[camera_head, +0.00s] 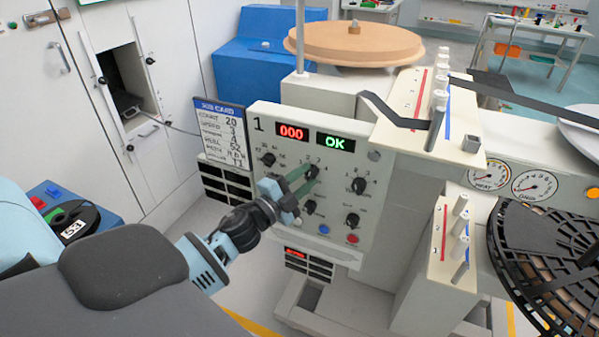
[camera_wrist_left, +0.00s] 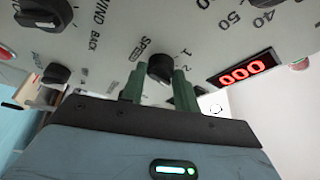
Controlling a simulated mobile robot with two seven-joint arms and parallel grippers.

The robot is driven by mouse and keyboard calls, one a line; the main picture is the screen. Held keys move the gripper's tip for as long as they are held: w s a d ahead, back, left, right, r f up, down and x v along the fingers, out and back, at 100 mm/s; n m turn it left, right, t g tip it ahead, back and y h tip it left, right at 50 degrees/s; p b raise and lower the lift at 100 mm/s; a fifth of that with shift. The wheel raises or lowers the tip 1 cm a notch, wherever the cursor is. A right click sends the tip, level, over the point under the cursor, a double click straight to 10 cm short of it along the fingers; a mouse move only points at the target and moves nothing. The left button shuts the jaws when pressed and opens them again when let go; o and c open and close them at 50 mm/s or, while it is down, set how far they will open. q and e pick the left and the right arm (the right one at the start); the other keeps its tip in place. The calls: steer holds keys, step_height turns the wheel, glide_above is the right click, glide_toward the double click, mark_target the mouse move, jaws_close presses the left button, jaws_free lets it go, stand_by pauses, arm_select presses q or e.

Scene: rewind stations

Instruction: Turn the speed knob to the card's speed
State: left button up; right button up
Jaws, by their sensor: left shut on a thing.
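The speed knob (camera_wrist_left: 161,67) is black and round, on a white control panel, with "SPEED" and small numbers printed around it. In the wrist view it sits between the green fingers of my left gripper (camera_wrist_left: 158,92), which are shut on it. In the head view my left gripper (camera_head: 298,182) reaches the panel (camera_head: 262,122) from the lower left, and the knob (camera_head: 312,171) shows at its fingertips. I cannot read the knob's pointer. The job card (camera_head: 221,133) stands upright left of the panel; its speed line is too small to read surely. My right gripper is not in view.
Other black knobs (camera_head: 359,185) sit close around, with blue and red buttons (camera_head: 352,239) below. The panel's displays read "000" (camera_head: 291,132) and "OK" (camera_head: 335,142). A pegged block (camera_head: 430,110) juts out at right, and a black reel (camera_head: 550,255) stands lower right.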

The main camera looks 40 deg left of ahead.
arm_select(q)
steer(key=shift+r+m+p, duration=0.35)
steer(key=shift+m+p, duration=0.1)
steer(key=shift+m, duration=0.15)
steer(key=shift+f+m, duration=0.1)
steer(key=shift+m, duration=0.2)
steer(key=shift+g+p, duration=0.3)
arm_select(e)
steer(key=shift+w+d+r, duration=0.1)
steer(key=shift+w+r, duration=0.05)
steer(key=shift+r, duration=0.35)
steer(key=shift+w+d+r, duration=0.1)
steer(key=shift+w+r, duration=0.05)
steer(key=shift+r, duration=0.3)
arm_select(q)
steer(key=shift+f, duration=0.15)
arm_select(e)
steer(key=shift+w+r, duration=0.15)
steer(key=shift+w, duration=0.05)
arm_select(q)
steer(key=o, duration=1)
steer(key=shift+c, duration=0.2)
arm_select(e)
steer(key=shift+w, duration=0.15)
arm_select(q)
steer(key=shift+h, duration=0.3)
